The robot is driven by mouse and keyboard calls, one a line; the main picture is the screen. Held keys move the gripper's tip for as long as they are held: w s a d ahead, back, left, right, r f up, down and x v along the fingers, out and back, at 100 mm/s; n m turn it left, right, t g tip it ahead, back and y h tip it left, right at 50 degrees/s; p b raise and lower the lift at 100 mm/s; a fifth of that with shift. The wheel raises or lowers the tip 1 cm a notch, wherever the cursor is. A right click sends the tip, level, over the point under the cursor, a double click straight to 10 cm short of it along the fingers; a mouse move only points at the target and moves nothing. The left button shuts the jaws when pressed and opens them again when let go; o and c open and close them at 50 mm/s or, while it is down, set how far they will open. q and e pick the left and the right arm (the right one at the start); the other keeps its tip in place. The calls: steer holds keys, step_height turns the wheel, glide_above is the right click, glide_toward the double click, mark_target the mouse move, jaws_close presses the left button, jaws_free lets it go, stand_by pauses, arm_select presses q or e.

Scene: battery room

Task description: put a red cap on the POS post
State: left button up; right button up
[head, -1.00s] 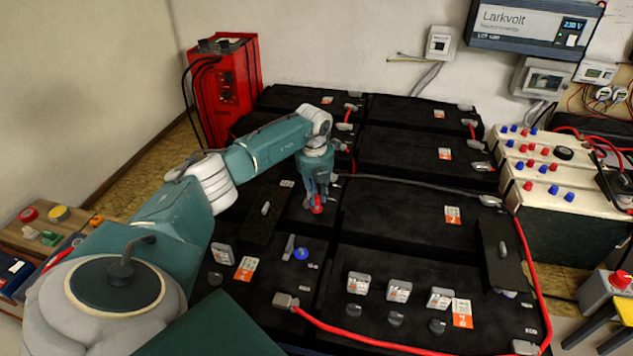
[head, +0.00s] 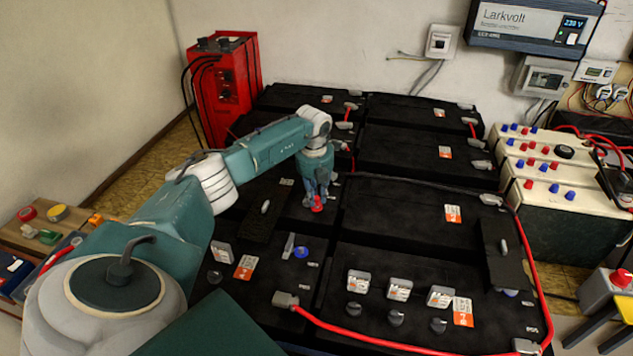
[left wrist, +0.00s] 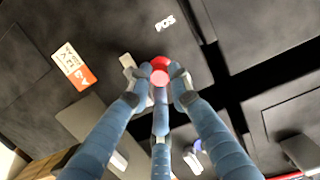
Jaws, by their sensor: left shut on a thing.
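My left gripper (head: 317,198) is shut on a red cap (head: 317,206) low over the black battery in the middle of the bank. In the left wrist view the red cap (left wrist: 160,73) sits between the fingertips of my left gripper (left wrist: 159,80). The white POS marking (left wrist: 165,22) is printed on the battery top just beyond the cap. The POS post itself is hidden under the cap and fingers; I cannot tell whether the cap touches it. My right gripper is not in view.
A blue cap (head: 301,252) is on the battery nearer to me. A red cable (head: 370,343) and a black cable (head: 420,184) run over the batteries. A red charger (head: 228,90) stands behind left.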

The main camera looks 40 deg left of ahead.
arm_select(q)
steer(key=shift+f+b, duration=0.35)
steer(key=shift+f, duration=0.3)
stand_by(0.8)
steer(key=o, duration=1.2)
steer(key=shift+a+r, duration=0.1)
steer(key=shift+r, duration=0.05)
steer(key=shift+s+a+r+p, duration=0.1)
steer(key=shift+r+p, duration=1.45)
steer(key=shift+r, duration=0.25)
steer(key=shift+d+r+p, duration=0.2)
steer(key=shift+r+p, duration=1.45)
steer(key=shift+r, duration=0.45)
